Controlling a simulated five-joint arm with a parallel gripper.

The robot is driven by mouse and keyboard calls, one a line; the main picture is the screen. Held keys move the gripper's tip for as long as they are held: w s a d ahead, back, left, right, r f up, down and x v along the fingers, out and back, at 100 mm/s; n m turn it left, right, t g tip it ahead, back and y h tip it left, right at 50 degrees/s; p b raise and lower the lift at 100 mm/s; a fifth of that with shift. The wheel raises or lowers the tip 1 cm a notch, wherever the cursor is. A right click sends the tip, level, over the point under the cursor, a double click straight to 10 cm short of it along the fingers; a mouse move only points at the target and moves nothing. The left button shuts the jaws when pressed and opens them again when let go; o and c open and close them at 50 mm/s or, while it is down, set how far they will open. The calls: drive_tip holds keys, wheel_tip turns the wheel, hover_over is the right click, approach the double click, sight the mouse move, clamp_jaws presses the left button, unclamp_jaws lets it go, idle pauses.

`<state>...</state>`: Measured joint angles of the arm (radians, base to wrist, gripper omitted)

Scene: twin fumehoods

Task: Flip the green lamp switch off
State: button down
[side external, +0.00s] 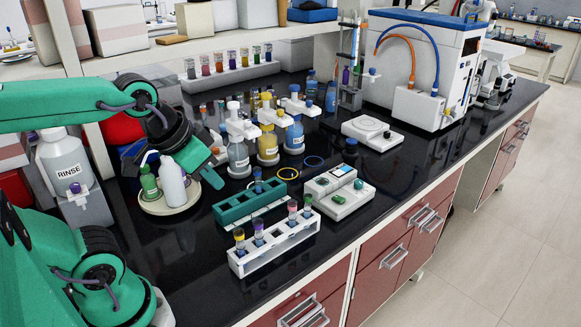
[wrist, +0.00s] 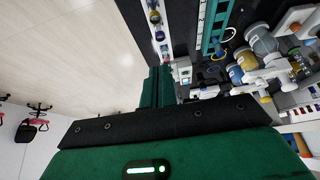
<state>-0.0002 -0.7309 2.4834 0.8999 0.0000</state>
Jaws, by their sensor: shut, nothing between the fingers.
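No lamp switch can be told for certain. A white bench device (side external: 322,187) with a small screen stands right of centre on the black bench. A small green part (side external: 338,199) shows on its front; I cannot tell whether it is a switch or its position. In the wrist view, a small screen (wrist: 185,74) shows just right of the fingertips. My gripper (side external: 216,180) is shut and empty, at the left above the bench, beside the bottles on a round tray. Its green fingers (wrist: 158,86) lie together in the wrist view.
A green rack (side external: 235,214) and a white tube rack (side external: 250,262) stand between my gripper and the device. Bottles with white tops (side external: 238,155) stand behind. A white plate device (side external: 373,132) is farther right. Bare black bench (side external: 180,280) shows at the front left.

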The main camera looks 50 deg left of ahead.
drive_tip(key=w+r, duration=0.2)
drive_tip(key=w, duration=0.6)
drive_tip(key=g, duration=0.2)
hover_over(341, 198)
drive_tip(key=s+a, duration=0.2)
drive_tip(key=s, duration=0.2)
wheel_tip(341, 198, down, 8)
drive_tip(key=shift+d, duration=0.25)
drive_tip(key=shift+f, duration=0.1)
drive_tip(key=x, duration=0.8)
drive_tip(key=d+x, duration=0.1)
drive_tip(key=x, duration=0.3)
drive_tip(key=shift+s+d+f, duration=0.1)
drive_tip(key=shift+s+f, duration=0.1)
drive_tip(key=shift+s, duration=0.2)
drive_tip(key=shift+d+f, duration=0.15)
drive_tip(key=shift+f, duration=0.6)
